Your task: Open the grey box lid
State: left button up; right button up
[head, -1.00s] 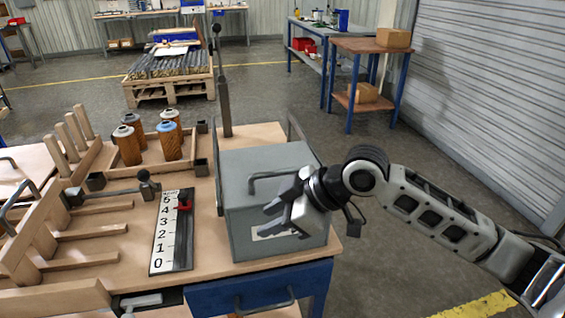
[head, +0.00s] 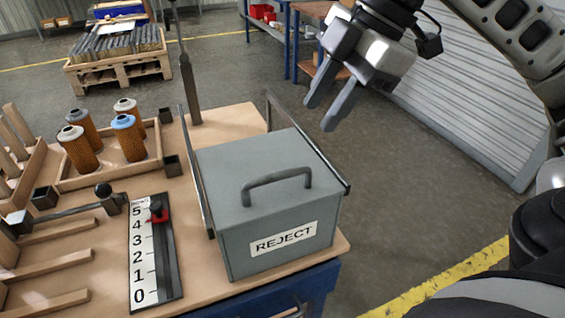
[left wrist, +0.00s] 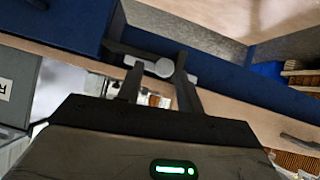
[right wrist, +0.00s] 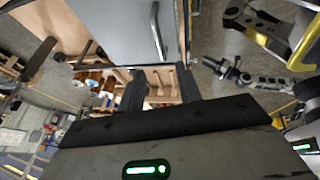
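The grey box (head: 235,235) stands at the table's right front corner, with a REJECT label on its front. Its lid (head: 225,165) lies shut, with a dark bar handle (head: 277,180) near the front edge. The lid and handle (right wrist: 157,30) also show in the right wrist view. My right gripper (head: 318,116) is open and empty, raised above and to the right of the box, clear of the handle. In the left wrist view my left gripper (left wrist: 157,75) has its fingers apart by the blue table front, near a grey round piece; contact there is unclear. The head view does not show it.
Dark rails flank the box, and a dark post (head: 188,90) stands behind it. Left of it lie a number scale (head: 143,260) with a red slider and a wooden tray with several filter cartridges (head: 128,137). Open floor lies to the right.

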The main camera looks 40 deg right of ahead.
aim_at(280, 174)
jog(key=b+x, duration=0.2)
jog(key=x, duration=1)
jog(key=shift+a+f, duration=0.1)
jog(key=shift+f, duration=0.05)
jog(key=shift+w, duration=0.1)
grip_shut()
